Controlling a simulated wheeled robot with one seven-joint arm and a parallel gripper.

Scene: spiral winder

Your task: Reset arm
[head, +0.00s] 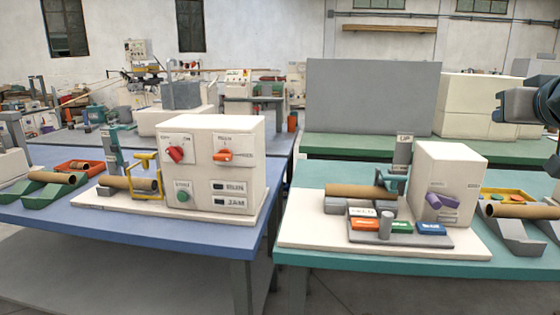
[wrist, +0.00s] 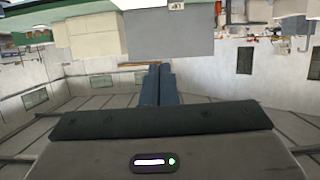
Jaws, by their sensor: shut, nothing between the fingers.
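My gripper (wrist: 158,72) shows in the wrist view as two dark blue-grey fingers pressed together, with nothing between them. The wrist view looks upside down, with the room's wall behind the fingers and tables along the top. In the head view, a dark part of my arm (head: 522,105) reaches in at the right edge, above the teal table (head: 330,259) and apart from everything on it. The rest of the arm is out of view.
The blue table (head: 150,228) holds a white machine (head: 215,165) with knobs. The teal table holds a smaller white machine (head: 447,190), a cardboard tube (head: 360,192) and coloured buttons. A grey panel (head: 372,97) stands behind. A gap separates the front tables.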

